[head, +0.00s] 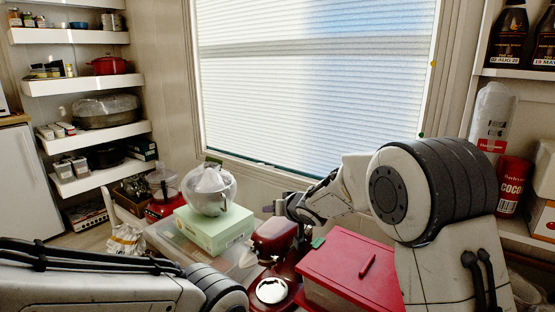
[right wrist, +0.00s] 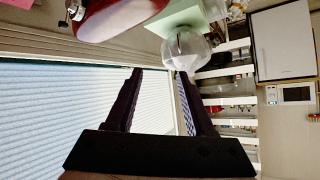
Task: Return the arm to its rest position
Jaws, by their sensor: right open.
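My right arm reaches in from the right in the head view. Its gripper (head: 276,208) points left, level with the window's lower edge and just above the red stand mixer (head: 274,238). In the right wrist view the gripper (right wrist: 159,72) has its two dark fingers spread apart with nothing between them. My left arm lies across the lower left of the head view, and its gripper is out of view.
Left of the right gripper, a glass bowl (head: 209,191) with a white bag stands on a pale green box (head: 213,231). A red-lidded bin (head: 352,270) lies below the right arm. Shelves (head: 82,84) line the left wall; a red canister (head: 512,186) stands at right.

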